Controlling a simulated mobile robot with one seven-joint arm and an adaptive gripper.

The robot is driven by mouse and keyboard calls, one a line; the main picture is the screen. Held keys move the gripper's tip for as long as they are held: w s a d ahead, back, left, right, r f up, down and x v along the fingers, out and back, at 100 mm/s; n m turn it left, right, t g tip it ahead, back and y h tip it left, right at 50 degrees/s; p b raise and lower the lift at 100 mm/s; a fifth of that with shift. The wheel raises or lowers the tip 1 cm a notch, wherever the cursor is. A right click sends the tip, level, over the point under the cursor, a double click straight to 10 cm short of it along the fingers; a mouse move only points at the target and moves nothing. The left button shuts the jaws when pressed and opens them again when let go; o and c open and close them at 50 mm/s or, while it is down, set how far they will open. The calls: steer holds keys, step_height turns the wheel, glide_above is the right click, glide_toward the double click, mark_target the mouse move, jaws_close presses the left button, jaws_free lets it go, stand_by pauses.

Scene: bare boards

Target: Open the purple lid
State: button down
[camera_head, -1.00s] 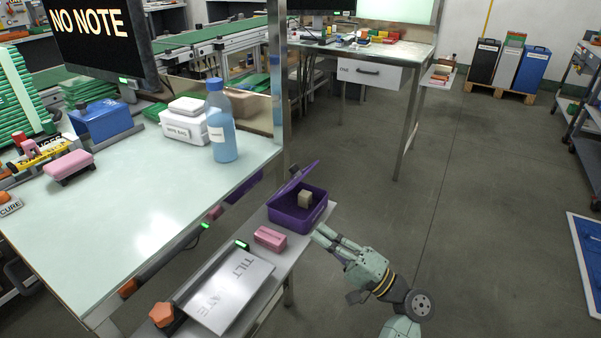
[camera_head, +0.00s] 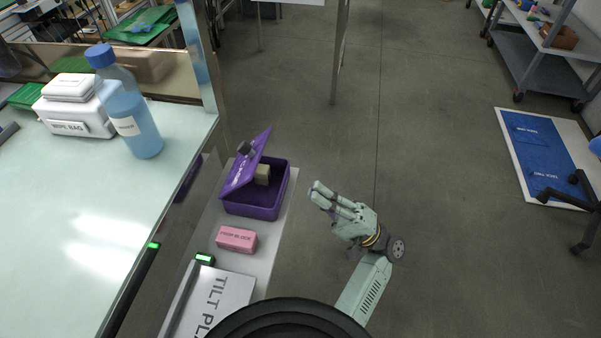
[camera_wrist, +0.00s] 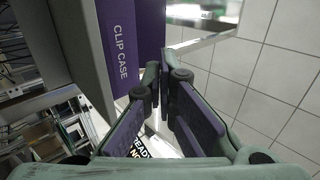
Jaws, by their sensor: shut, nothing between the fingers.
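The purple lid (camera_head: 242,174) is hinged on the left of the purple case (camera_head: 252,208) and stands tilted up, partly open. A beige block (camera_head: 263,173) shows inside the case, and a dark grey piece sits at the lid's upper edge. My gripper (camera_head: 315,190) is to the right of the case, apart from it, with its fingers shut and empty. In the wrist view the shut fingertips (camera_wrist: 166,72) are in front of a purple surface marked CLIP CASE (camera_wrist: 128,45); the contact there cannot be told.
A pink block (camera_head: 236,239) and a tilt plate (camera_head: 222,303) share the narrow grey shelf with the case. A blue bottle (camera_head: 138,125) and a white wipe bag box (camera_head: 72,115) stand on the bench at left.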

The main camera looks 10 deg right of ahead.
steer(key=p, duration=0.5)
glide_toward(261, 152)
steer(key=x, duration=0.5)
steer(key=shift+w+a+f, duration=0.1)
steer(key=shift+w+a, duration=0.25)
steer(key=shift+w, duration=0.1)
steer(key=shift+w+a+r, duration=0.15)
steer(key=shift+a+r, duration=0.1)
steer(key=shift+a, duration=0.2)
steer(key=shift+w+r, duration=0.1)
steer(key=shift+w, duration=0.05)
steer(key=shift+r, duration=0.1)
